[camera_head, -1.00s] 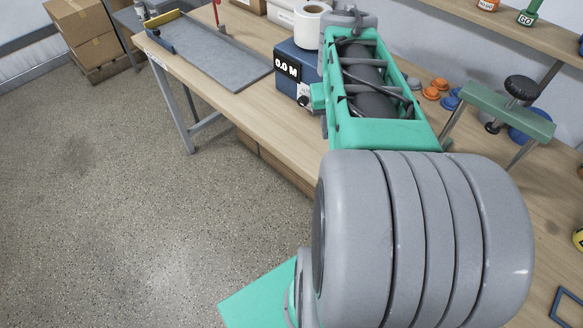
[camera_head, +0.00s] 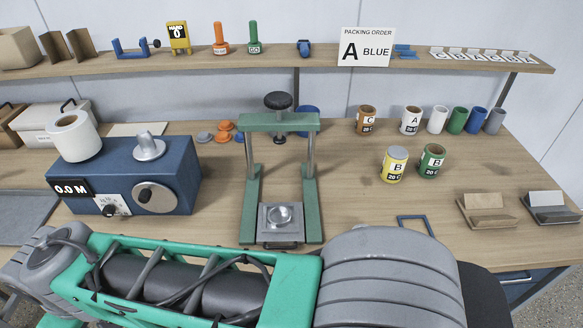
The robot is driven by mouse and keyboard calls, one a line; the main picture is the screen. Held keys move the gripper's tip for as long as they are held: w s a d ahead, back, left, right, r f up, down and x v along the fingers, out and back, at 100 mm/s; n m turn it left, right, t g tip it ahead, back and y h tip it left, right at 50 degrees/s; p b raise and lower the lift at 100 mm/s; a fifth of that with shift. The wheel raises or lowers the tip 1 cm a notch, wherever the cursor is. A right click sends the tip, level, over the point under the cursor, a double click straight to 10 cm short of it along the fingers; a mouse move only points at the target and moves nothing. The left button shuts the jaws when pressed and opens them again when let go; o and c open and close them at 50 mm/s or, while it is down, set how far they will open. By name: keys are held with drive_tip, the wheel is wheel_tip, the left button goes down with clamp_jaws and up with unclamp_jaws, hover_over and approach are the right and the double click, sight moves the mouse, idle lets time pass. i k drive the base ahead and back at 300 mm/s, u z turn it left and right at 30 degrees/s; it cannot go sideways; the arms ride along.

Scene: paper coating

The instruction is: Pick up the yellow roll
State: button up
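The yellow roll (camera_head: 394,169) stands upright on the wooden bench, right of the green press, with a white top and a label marked B. A green roll (camera_head: 431,163) with a B label stands close on its right. My arm crosses the bottom of the picture in front of the bench, with green and grey links. My gripper is not in view, so its state and its distance to the yellow roll do not show.
A green press (camera_head: 251,195) stands mid-bench, left of the yellow roll. Behind are brown (camera_head: 366,122) and white (camera_head: 411,121) rolls and several others. A blue frame (camera_head: 416,218) lies in front. A blue machine (camera_head: 185,165) stands left. A shelf (camera_head: 340,66) runs above.

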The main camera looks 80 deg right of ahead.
sight(392, 170)
drive_tip(key=z, duration=3.15)
drive_tip(key=k, duration=0.4)
drive_tip(key=z, duration=0.35)
